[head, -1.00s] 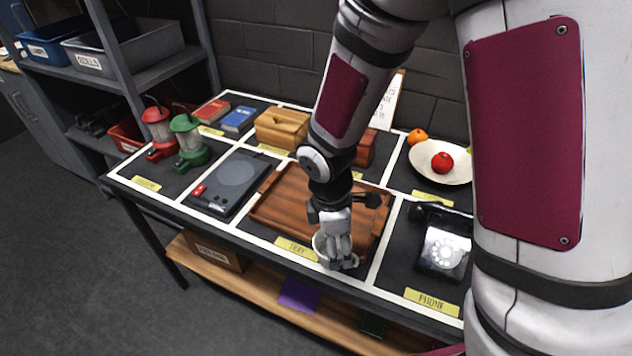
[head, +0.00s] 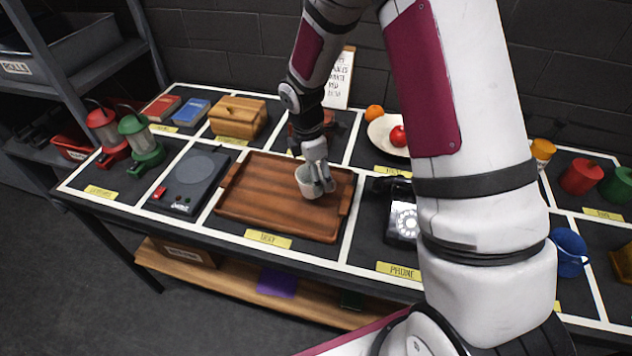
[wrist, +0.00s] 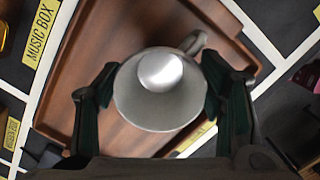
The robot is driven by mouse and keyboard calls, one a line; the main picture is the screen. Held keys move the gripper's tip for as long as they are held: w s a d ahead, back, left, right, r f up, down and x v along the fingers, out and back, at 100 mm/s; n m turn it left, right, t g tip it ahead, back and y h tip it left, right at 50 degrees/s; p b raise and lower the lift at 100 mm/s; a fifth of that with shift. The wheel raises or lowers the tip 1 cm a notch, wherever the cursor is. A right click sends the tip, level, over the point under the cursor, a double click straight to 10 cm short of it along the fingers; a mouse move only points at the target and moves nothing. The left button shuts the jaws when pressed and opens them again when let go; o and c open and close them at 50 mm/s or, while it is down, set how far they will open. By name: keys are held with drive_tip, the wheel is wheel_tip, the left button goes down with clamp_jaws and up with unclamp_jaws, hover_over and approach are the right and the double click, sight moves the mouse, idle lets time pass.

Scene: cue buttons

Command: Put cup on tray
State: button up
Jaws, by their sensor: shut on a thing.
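A white cup (head: 305,183) is in my gripper (head: 318,178), over the right part of the brown wooden tray (head: 258,205). In the wrist view the cup (wrist: 140,112) sits between the two dark fingers of my gripper (wrist: 160,95), which press its sides. Its handle points to the upper right there. The tray (wrist: 95,60) fills the area beneath it. The cup looks upright and low over the tray; I cannot tell whether its base touches the tray.
A black phone (head: 405,220) stands right of the tray and a dark hot plate (head: 190,180) left of it. A wooden box (head: 238,118) and a fruit bowl (head: 385,135) are behind. The tray's left part is bare.

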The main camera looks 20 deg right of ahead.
drive_tip(key=shift+f, duration=1.75)
drive_tip(key=shift+f, duration=0.1)
drive_tip(key=o, duration=1.3)
drive_tip(key=shift+f, duration=0.1)
drive_tip(key=shift+c, duration=0.2)
